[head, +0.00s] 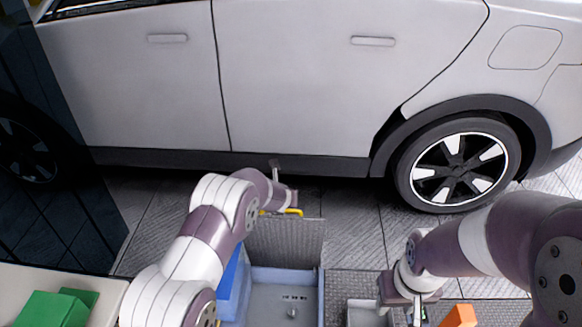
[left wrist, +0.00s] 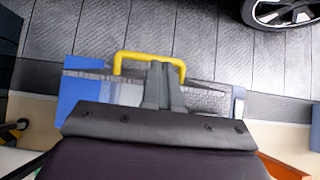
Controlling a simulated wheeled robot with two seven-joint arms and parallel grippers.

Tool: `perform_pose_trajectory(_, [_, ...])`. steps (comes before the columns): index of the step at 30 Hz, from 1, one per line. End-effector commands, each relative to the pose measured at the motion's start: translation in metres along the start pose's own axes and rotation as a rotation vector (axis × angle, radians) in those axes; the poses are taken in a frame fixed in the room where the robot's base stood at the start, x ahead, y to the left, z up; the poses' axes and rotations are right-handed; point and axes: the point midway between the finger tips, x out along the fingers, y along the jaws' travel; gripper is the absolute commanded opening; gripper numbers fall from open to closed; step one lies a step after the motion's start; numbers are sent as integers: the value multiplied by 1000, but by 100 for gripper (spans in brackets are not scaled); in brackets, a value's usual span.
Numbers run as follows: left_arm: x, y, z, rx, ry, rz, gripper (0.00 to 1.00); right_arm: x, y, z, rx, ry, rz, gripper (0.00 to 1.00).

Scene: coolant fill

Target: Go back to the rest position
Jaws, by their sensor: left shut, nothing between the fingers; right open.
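My left gripper (head: 276,164) reaches forward over the middle of the workspace. In the left wrist view its dark fingers (left wrist: 163,82) are together with nothing between them. A yellow handle (left wrist: 150,56) shows just beyond the fingers; whether they touch it I cannot tell. In the head view the yellow handle (head: 293,212) is partly hidden by my left wrist. My right gripper (head: 416,314) points down near the bottom edge, right of centre. It is open, its fingertips are partly cut off, and I see nothing held in it.
A raised grey panel (head: 287,243) stands behind an open pale compartment (head: 258,306). A blue object (head: 233,287) is left of it, and a small grey tray (head: 364,309) right of it. An orange object (head: 459,316) lies near my right gripper. Green blocks (head: 55,309) are lower left. A white car (head: 290,80) fills the back.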

Motion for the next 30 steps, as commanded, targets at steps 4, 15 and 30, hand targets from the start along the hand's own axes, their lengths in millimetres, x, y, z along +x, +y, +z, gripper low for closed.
perform_pose_trajectory(4, [0,0,0,26,0,-1,0,1,0,0,0,0,0,43])
perform_pose_trajectory(15, [-117,5,-128,1944,115,-572,0,1,0,0,0,0,0,43])
perform_pose_trajectory(30, [-356,114,-202,2969,11,-978,0,1,0,0,0,0,0,43])
